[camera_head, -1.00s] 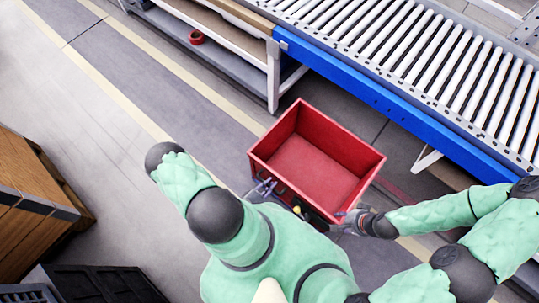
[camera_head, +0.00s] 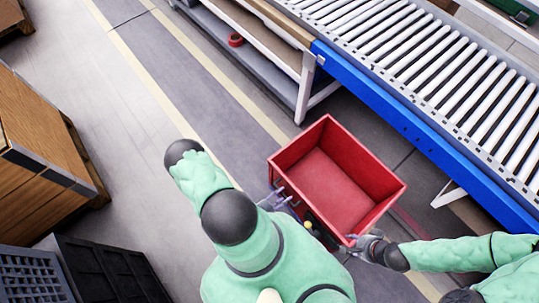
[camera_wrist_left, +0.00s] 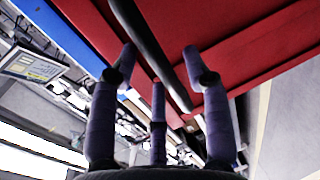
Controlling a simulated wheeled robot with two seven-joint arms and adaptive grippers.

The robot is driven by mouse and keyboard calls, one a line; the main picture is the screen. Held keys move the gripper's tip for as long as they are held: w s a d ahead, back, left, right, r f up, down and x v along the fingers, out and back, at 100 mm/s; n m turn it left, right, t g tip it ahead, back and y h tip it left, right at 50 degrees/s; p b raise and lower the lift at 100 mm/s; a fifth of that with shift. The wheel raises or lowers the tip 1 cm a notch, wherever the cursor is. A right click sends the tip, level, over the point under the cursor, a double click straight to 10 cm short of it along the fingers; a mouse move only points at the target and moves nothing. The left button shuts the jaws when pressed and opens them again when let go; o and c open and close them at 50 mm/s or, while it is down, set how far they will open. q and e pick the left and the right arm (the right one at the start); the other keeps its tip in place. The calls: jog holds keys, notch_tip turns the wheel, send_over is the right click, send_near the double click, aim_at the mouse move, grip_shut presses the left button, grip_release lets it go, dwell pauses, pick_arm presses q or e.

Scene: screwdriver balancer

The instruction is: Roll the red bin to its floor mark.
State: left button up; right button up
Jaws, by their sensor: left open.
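The red bin (camera_head: 340,190), open-topped and empty, stands upright on the floor in front of me, beside the conveyor. My left gripper (camera_head: 277,198) is at its near left side. In the left wrist view, the open fingers (camera_wrist_left: 158,75) point at the red bin wall (camera_wrist_left: 240,50), with a dark bar (camera_wrist_left: 150,50) running between them; I cannot tell whether they touch it. My right gripper (camera_head: 364,244) is at the bin's near right corner; its fingers are too small to read. A faint reddish line (camera_head: 412,224) shows on the floor right of the bin; I cannot tell whether it is the floor mark.
A roller conveyor (camera_head: 440,90) with a blue side rail runs close behind and right of the bin. A shelf bench (camera_head: 265,50) stands at the top. Wooden crates (camera_head: 35,150) and dark plastic crates (camera_head: 100,270) are at the left. The striped floor between is clear.

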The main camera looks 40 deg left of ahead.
pick_arm(q)
jog(key=v, duration=1)
jog(key=shift+s, duration=0.2)
dwell(0.4)
